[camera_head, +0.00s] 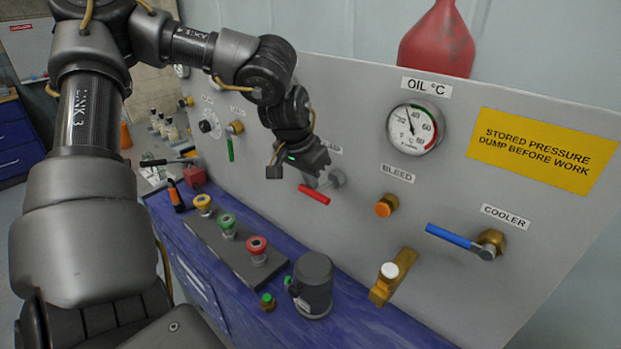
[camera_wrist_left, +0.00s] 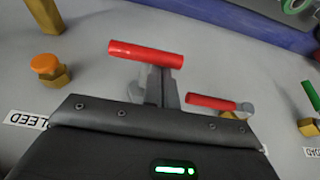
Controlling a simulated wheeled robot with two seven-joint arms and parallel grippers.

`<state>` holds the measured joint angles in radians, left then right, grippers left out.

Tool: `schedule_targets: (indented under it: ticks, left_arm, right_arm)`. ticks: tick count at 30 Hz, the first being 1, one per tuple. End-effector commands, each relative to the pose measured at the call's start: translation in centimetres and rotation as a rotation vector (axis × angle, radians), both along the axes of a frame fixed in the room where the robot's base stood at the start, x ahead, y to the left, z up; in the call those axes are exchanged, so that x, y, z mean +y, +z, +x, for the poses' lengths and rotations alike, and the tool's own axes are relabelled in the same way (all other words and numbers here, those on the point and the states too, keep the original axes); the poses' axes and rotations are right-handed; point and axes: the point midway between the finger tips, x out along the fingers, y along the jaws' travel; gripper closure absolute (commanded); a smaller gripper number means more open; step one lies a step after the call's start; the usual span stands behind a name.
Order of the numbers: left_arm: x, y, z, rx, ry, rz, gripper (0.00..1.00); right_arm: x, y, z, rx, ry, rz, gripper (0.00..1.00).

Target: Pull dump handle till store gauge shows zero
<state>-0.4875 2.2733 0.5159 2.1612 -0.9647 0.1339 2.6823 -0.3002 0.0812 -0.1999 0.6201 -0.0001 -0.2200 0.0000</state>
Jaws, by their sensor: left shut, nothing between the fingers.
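In the left wrist view the red grip (camera_wrist_left: 145,53) lies across just beyond the gripper, near a grey post. A second red handle (camera_wrist_left: 210,102) with a grey ball end shows there to the right. I cannot make out a store gauge; my arm covers part of the panel's left side. My right gripper is out of view.
The panel carries an oil temperature gauge (camera_head: 412,128), an orange bleed knob (camera_head: 386,205), a blue cooler lever (camera_head: 450,236) and a brass fitting (camera_head: 383,290). A yellow sign (camera_head: 542,150) warns of stored pressure.

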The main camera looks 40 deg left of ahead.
Motion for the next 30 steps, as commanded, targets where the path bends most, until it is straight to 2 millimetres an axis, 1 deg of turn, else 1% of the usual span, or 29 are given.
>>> schedule_targets:
  ticks: [11, 14, 17, 24, 27, 30]
  left_arm:
    - [0.0, -0.1, -0.1, 0.004, 0.0, 0.001, 1.0]
    - [0.0, 0.2, -0.1, 0.003, 0.0, 0.001, 1.0]
    - [0.1, 1.3, -0.3, 0.001, 0.0, 0.001, 1.0]
    - [0.1, 5.7, -1.4, -0.002, 0.002, 0.003, 1.0]
    - [0.1, 7.2, -1.9, -0.002, 0.003, 0.001, 1.0]
    - [0.2, 8.3, -2.3, -0.001, 0.005, 0.001, 1.0]
  right_arm:
    - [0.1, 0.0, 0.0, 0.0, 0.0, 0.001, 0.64]
    - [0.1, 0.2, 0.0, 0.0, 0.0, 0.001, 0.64]
    - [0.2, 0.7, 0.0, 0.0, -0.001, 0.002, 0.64]
    - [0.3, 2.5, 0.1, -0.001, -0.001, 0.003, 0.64]
    - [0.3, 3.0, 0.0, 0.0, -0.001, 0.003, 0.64]
    - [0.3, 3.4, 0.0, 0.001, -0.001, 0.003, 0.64]
